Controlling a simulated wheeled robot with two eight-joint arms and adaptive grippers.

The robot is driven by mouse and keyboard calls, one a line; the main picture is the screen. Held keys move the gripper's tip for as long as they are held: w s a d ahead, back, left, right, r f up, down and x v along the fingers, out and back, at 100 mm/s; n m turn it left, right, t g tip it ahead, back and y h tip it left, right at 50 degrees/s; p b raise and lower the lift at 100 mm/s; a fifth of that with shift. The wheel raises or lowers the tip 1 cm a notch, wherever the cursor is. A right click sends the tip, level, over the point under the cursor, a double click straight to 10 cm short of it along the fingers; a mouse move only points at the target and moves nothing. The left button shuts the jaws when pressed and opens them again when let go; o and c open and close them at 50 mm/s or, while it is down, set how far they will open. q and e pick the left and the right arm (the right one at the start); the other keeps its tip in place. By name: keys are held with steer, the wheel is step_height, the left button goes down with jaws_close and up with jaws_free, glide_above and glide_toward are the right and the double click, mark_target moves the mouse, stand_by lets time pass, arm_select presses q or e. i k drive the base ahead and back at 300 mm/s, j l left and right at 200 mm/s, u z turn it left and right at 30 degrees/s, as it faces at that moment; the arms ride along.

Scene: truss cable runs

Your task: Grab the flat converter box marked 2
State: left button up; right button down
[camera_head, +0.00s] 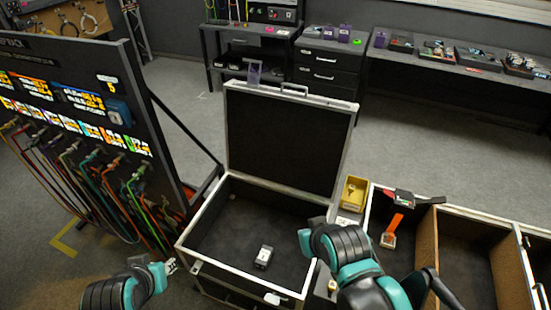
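A small grey box with a pale top (263,256) lies on the dark floor of the open flight case (190,243), near its front. It may be the converter box, but I cannot read a 2 on it. My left gripper (171,267) is left of the case's front corner, apart from the box, with no held object visible. Its finger gap is too small to judge. My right arm (340,246) reaches over the case's right front side, right of the box. Its fingers are hidden.
The case lid (290,138) stands upright behind. A small yellow tray (353,194) and a divided crate (430,245) holding an orange-handled tool (392,230) are on the right. A cable panel (85,115) with hanging cables stands left. Benches (325,71) line the back.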

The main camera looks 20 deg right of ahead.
mark_target(265, 254)
steer(key=k+l+z, duration=0.15)
steer(key=l+z, duration=0.2)
steer(key=k+l+z, duration=0.15)
steer(key=l+z, duration=0.55)
steer(key=l, duration=0.2)
